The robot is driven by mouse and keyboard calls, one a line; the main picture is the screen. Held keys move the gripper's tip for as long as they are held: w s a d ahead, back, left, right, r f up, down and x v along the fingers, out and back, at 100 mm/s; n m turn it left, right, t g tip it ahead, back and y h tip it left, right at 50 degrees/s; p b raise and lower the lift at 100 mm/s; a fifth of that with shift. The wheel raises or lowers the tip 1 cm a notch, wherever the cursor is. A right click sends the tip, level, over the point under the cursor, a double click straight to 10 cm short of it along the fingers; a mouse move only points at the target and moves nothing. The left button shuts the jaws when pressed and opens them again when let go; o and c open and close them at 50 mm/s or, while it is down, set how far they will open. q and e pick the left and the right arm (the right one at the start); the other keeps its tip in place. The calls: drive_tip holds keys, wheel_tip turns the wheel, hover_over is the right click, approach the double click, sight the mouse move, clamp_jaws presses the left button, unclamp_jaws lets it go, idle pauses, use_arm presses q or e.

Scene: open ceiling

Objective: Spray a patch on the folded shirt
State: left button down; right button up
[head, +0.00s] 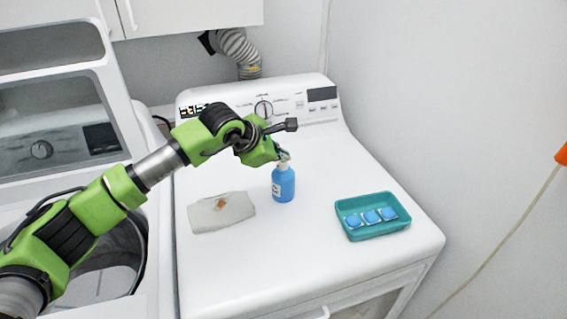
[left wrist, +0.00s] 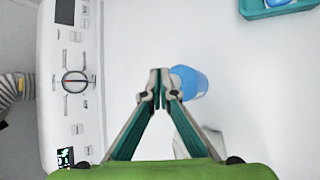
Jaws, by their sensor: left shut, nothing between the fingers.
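A folded off-white shirt (head: 236,209) with a small brown patch (head: 221,203) lies on the white dryer top (head: 310,244). A blue spray bottle (head: 284,186) with a label stands upright just right of the shirt. My left gripper (head: 284,158) is at the bottle's top and partly hides its head. In the left wrist view the left gripper's fingertips (left wrist: 160,74) are together with nothing between them, and the blue bottle (left wrist: 189,82) shows behind and right of them. Part of the shirt (left wrist: 203,140) shows there too, mostly hidden by the fingers. My right gripper is not in view.
A teal tray (head: 374,230) with several blue-and-white packets stands at the right of the dryer top. The control panel (head: 290,105) rises at the back. An open washer (head: 100,245) is at the left. The front middle is clear.

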sight(282, 164)
use_arm(q)
drive_tip(key=shift+f, duration=0.15)
idle(0.4)
drive_tip(key=shift+r, duration=0.9)
wheel_tip(282, 164, up, 6)
drive_tip(key=p, duration=0.1)
idle(2.0)
